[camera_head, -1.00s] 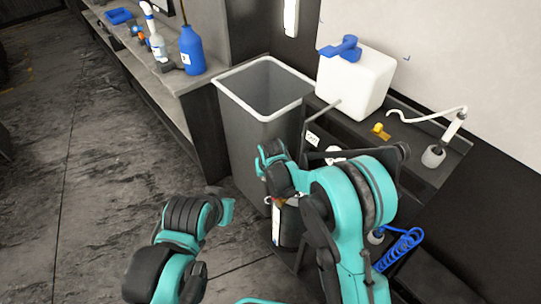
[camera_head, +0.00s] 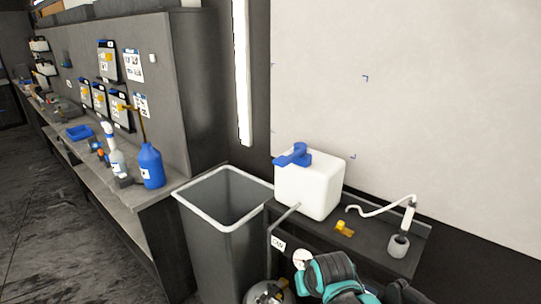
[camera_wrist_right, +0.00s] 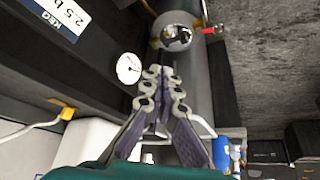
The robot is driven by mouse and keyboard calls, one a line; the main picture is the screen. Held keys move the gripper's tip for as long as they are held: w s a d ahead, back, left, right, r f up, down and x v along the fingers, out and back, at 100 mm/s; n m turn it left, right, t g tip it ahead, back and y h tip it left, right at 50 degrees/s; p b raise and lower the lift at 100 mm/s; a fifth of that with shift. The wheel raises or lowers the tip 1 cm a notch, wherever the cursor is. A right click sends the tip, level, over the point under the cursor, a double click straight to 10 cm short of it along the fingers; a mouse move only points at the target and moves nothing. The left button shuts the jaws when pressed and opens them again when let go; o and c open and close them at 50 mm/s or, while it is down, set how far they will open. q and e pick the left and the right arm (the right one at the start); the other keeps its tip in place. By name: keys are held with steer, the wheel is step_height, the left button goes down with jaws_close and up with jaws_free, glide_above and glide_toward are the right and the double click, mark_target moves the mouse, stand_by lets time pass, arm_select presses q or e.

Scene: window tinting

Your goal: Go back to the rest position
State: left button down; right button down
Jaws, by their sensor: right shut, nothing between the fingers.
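My right gripper (camera_wrist_right: 162,80) is shut and empty in the right wrist view, its two grey fingers together. It points at a grey metal cylinder with a round valve fitting (camera_wrist_right: 176,37), and I cannot tell the exact gap. A white round gauge (camera_wrist_right: 128,68) is just left of the fingertips. In the head view, part of my teal right arm (camera_head: 335,275) shows at the bottom edge, in front of the shelf. My left gripper is not in view.
A grey bin (camera_head: 210,222) stands left of a dark shelf (camera_head: 376,242) with a white canister (camera_head: 311,184), a yellow fitting (camera_head: 344,228) and a grey cup (camera_head: 398,246). A workbench (camera_head: 150,198) at left bears a blue bottle (camera_head: 151,166). Floor at far left is clear.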

steer(key=s+d+m+t+h, duration=0.1)
steer(key=s+d, duration=0.7)
steer(key=s, duration=0.4)
steer(key=shift+s+d+m, duration=0.3)
steer(key=shift+d+m, duration=0.1)
